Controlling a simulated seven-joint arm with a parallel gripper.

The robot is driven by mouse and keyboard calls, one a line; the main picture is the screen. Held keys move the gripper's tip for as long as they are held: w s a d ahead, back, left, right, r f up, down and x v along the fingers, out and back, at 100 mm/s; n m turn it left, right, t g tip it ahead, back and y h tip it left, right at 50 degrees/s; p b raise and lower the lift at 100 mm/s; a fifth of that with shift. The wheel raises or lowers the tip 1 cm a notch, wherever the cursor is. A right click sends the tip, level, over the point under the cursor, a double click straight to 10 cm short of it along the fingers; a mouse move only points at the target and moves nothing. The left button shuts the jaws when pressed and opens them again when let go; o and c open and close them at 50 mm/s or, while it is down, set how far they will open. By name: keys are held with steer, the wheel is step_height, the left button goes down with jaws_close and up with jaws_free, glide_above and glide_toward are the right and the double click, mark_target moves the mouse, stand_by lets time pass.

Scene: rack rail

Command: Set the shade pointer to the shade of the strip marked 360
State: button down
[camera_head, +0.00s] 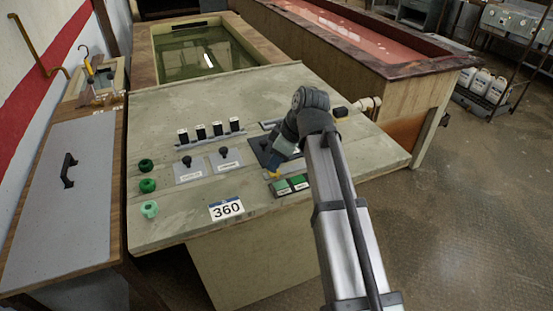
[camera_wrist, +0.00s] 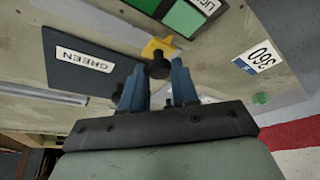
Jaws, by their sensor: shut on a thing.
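My gripper (camera_wrist: 159,72) is shut on a black knob (camera_wrist: 158,67) on a dark plate (camera_wrist: 85,66) marked GREEN. A yellow pointer (camera_wrist: 157,48) sticks out beyond the knob, close to the green swatches; I cannot tell exactly which shade it meets. In the head view my gripper hides most of the knob, and the yellow pointer (camera_head: 274,174) shows below it. The 360 label (camera_head: 227,208) lies near the panel's front edge, right of a pale green piece (camera_head: 149,208).
Two darker green pieces (camera_head: 147,185) stand behind the pale one. Two grey plates (camera_head: 190,168) with black knobs and several upright black pieces (camera_head: 201,132) are left of my gripper. Tanks with green (camera_head: 195,50) and red liquid (camera_head: 330,35) stand behind.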

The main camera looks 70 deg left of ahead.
steer(key=w, duration=1)
steer(key=shift+w, duration=0.2)
steer(key=c, duration=0.9)
jaws_free()
steer(key=shift+o, duration=0.2)
steer(key=v, duration=1.4)
steer(key=shift+f, duration=0.1)
